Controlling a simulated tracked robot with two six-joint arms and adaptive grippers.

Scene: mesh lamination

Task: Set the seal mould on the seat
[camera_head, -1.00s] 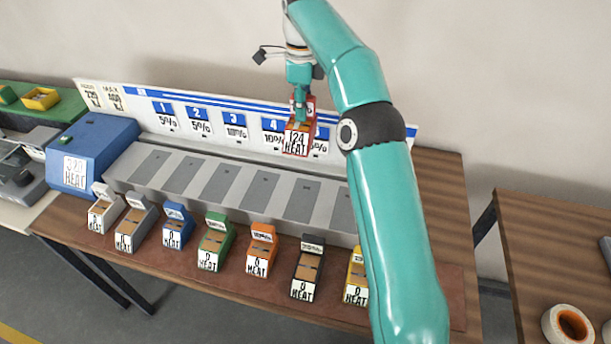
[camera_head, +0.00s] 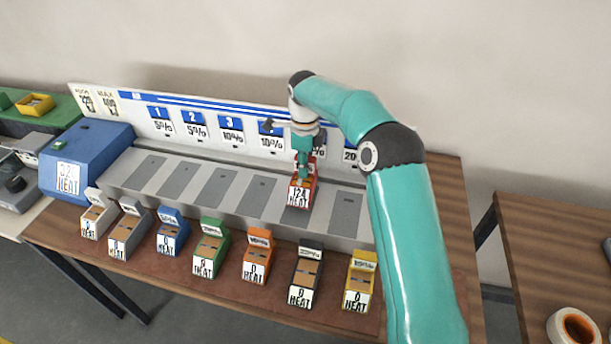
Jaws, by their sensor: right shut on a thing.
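A red block (camera_head: 300,194) with a white label reading about "124 HEAT", likely the seal mould, hangs from my right gripper (camera_head: 303,170), which is shut on its top. The block is upright over one of the grey pads (camera_head: 297,215) on the sloped grey rack (camera_head: 325,235); I cannot tell whether it touches the pad. The pads look like the seats. To its right another pad (camera_head: 345,212) is bare, and several bare pads lie to its left. My left gripper is not in view.
Several coloured blocks with "0 HEAT" labels stand in a row before the rack, including an orange one (camera_head: 257,262) and a black one (camera_head: 305,278). A numbered white board (camera_head: 190,125) stands behind. A blue box (camera_head: 85,160) is at the left end.

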